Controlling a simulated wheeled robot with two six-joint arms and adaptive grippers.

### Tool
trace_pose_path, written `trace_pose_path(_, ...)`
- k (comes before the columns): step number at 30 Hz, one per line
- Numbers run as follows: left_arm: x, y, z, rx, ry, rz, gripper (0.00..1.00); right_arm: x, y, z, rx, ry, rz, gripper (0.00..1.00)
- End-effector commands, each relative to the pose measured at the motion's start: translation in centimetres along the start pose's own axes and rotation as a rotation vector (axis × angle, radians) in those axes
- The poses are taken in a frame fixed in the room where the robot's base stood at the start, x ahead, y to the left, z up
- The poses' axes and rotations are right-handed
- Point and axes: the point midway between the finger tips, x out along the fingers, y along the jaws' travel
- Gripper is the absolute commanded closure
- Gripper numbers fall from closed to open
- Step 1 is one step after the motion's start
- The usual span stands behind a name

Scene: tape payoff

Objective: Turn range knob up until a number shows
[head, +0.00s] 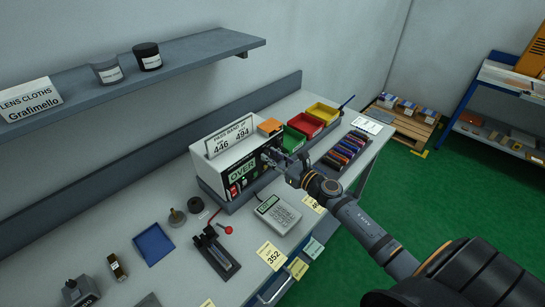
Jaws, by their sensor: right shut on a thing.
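The tester (206,181) is a white and black box on the bench, with its front panel facing me. Its green display (242,170) reads "OVER", and no number shows on it. My right gripper (270,157) is at the right part of the front panel, shut on the range knob. The gripper's fingers mostly hide the knob, so I cannot read its setting. Small red, green and white controls sit low at the left of the panel. A card (230,137) on top reads "PASS BAND", 446 and 494. My left gripper is not in view.
Green, red (307,124) and yellow (323,111) bins stand to the right. A red-knobbed lever fixture (215,248) and a blue tray (153,244) lie left. A shelf (190,60) hangs above.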

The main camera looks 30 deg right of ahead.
Motion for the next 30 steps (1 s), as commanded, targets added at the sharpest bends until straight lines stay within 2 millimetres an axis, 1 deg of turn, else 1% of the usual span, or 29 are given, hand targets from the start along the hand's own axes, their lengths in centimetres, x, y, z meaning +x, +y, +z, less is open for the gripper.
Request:
trace_pose_path(1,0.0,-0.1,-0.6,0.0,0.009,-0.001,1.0,0.0,0.0,0.0,0.0,0.0,0.0,1.0)
trace_pose_path(4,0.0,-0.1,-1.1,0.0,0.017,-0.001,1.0,0.0,0.0,0.0,0.002,0.0,0.0,1.0)
trace_pose_path(10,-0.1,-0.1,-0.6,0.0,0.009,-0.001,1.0,0.0,0.0,0.1,0.039,0.0,0.0,1.0)
trace_pose_path(14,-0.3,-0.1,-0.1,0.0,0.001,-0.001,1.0,0.0,-0.1,0.1,0.103,0.0,-0.001,1.0)
trace_pose_path(20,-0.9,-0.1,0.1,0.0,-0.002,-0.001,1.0,0.0,-0.1,0.1,0.261,0.0,-0.001,1.0)
trace_pose_path(30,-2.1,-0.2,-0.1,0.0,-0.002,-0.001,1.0,0.0,-0.2,0.2,0.584,-0.001,0.0,1.0)
